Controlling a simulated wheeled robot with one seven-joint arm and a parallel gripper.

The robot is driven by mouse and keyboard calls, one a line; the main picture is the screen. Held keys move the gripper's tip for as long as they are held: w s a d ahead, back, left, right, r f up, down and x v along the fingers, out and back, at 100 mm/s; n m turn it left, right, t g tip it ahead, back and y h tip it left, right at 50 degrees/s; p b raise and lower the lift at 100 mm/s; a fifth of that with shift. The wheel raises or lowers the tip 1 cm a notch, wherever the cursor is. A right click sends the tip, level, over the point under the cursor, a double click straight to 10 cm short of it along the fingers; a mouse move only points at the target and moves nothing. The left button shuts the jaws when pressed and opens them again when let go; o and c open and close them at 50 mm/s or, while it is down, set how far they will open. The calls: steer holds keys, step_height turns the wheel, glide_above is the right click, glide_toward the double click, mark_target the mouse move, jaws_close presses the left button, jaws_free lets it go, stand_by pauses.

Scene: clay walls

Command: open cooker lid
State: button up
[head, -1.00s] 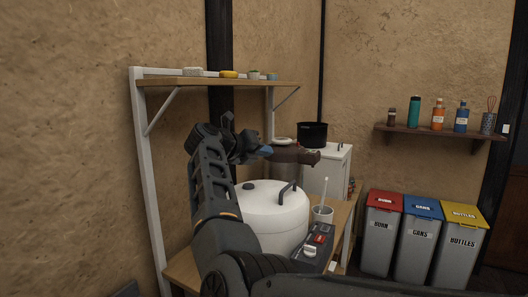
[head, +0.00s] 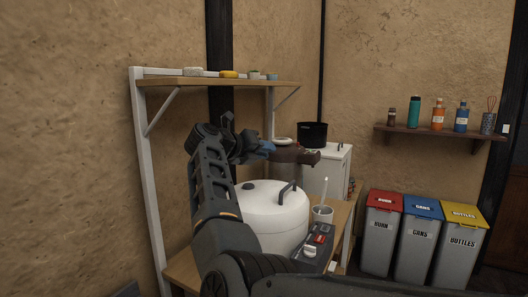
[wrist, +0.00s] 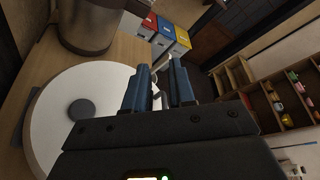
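The cooker (head: 270,218) is a wide white round pot standing on the wooden table. Its closed white lid has a dark round knob (head: 249,186) and an upright dark bar handle (head: 288,188). My gripper (head: 268,148) is above and behind the lid in the head view. In the wrist view my gripper (wrist: 158,72) has its two blue fingers apart over the lid's edge (wrist: 55,130), with nothing clearly held between them. Part of the grey handle (wrist: 164,98) shows in the gap behind the fingers; whether they touch it I cannot tell. The round knob (wrist: 82,109) lies left of the fingers.
A brown round appliance (head: 293,157) stands behind the cooker. A cup with a brush (head: 323,213) and a control panel (head: 318,238) are at its right. A wooden shelf (head: 220,83) hangs above. Lidded bins (head: 418,240) stand at right.

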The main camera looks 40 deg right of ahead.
steer(key=shift+o, duration=1.2)
steer(key=shift+a, duration=0.15)
steer(key=b+v, duration=0.1)
steer(key=v, duration=0.6)
steer(key=shift+a+b, duration=0.25)
steer(key=shift+b, duration=0.15)
steer(key=shift+r, duration=0.15)
steer(key=shift+c, duration=0.4)
